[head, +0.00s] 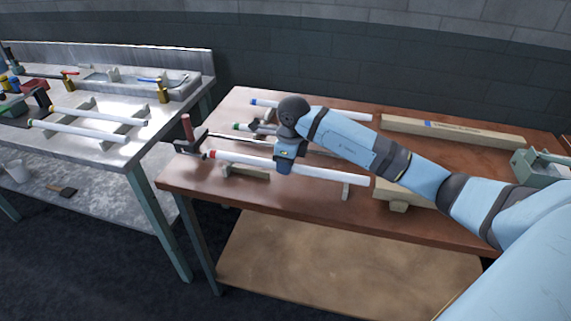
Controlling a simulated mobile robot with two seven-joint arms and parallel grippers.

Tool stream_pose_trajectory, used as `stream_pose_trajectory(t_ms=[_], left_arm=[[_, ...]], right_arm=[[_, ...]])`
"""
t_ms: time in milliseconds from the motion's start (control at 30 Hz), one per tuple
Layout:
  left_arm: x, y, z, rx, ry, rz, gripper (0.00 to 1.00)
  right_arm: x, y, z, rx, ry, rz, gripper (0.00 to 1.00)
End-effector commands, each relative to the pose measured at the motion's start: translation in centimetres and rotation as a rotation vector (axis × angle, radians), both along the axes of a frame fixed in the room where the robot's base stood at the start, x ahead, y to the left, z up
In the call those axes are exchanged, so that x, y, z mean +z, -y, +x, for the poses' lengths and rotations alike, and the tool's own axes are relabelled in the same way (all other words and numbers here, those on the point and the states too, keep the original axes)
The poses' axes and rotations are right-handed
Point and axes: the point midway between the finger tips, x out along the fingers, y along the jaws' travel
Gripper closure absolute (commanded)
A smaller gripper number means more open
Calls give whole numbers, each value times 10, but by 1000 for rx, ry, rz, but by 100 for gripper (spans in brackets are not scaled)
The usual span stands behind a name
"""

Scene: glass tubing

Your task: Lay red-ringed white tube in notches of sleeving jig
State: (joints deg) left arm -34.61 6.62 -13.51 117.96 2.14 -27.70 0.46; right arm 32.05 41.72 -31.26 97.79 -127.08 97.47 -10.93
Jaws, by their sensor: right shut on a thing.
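The red-ringed white tube (328,174) lies lengthwise near the front of the brown table, its red ring near the left end. My right gripper (286,168) reaches down from above and is shut on the tube left of its middle, hiding that part. A low pale block (245,171) is under the tube's left part and a small upright support (346,190) is under its right part. They look like the sleeving jig's supports, but I cannot tell whether the tube rests in notches. My left gripper is not in view.
A blue-ringed tube (345,114) lies at the back, and a green-ringed tube (240,126) lies partly behind my arm. A red-handled clamp (187,128) stands at the left edge. The left bench (175,122) holds more white tubes.

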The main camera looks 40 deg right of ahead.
Motion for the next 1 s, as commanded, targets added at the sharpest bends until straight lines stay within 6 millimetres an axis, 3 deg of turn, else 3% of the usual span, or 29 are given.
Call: stream_pose_trajectory(t_ms=[767, 800, 900, 1000], left_arm=[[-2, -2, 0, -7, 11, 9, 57], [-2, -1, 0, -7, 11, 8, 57], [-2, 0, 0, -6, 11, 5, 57], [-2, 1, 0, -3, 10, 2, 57]], right_arm=[[-16, 0, 0, 0, 1, 0, 98], [-16, 0, 0, 0, 1, 0, 69], [-16, 0, 0, 0, 1, 0, 48], [-16, 0, 0, 0, 1, 0, 48]])
